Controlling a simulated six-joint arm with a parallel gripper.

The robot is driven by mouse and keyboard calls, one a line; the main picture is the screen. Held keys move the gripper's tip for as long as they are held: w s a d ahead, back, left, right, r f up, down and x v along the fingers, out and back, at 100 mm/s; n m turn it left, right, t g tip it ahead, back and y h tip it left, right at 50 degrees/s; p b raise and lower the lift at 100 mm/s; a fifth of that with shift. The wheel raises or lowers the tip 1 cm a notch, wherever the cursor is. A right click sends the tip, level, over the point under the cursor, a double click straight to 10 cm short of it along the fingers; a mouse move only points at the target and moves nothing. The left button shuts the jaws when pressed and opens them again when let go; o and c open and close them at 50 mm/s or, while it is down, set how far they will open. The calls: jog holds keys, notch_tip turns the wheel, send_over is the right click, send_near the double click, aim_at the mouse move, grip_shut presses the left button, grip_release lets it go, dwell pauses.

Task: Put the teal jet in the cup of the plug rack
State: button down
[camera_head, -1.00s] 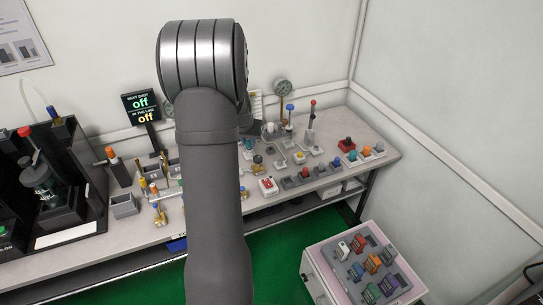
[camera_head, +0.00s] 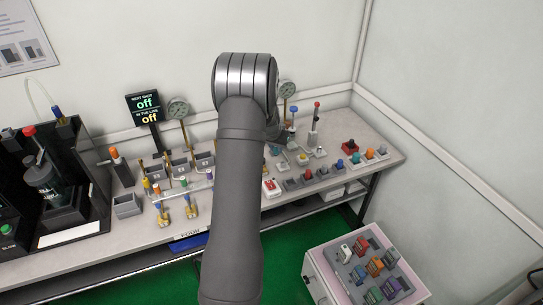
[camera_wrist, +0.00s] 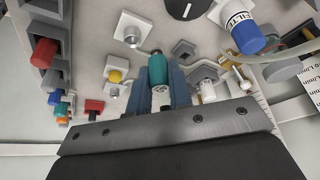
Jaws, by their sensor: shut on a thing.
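My gripper (camera_wrist: 160,88) is shut on the teal jet (camera_wrist: 157,69), a teal cylinder with a pale lower end, held between the two blue-grey fingers above the bench in the wrist view. A row of grey cups with coloured plugs, which looks like the plug rack (camera_head: 307,176), runs along the bench's front right edge. In the wrist view this row (camera_wrist: 45,78) is at the left, apart from my gripper, with a red plug (camera_wrist: 44,52) in one cup. I cannot tell which cup is meant.
A grey hexagonal socket (camera_wrist: 183,48) and a yellow button (camera_wrist: 115,76) are close to the jet. A blue-capped filter (camera_wrist: 247,37) stands at the upper right. In the head view, a red-topped lever (camera_head: 316,120) and a gauge (camera_head: 287,89) stand on the right bench. A white cart (camera_head: 318,277) stands below.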

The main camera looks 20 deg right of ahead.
jog(key=shift+w+a+f, duration=0.6)
jog(key=shift+w+f, duration=0.2)
jog(key=shift+w, duration=0.15)
jog(key=shift+f, duration=1.85)
jog(key=shift+f, duration=0.15)
jog(key=c, duration=1.3)
grip_release()
jog(key=v, duration=1.1)
jog(key=shift+o, duration=0.5)
jog(key=shift+s+a+r, duration=0.15)
jog(key=shift+r, duration=0.45)
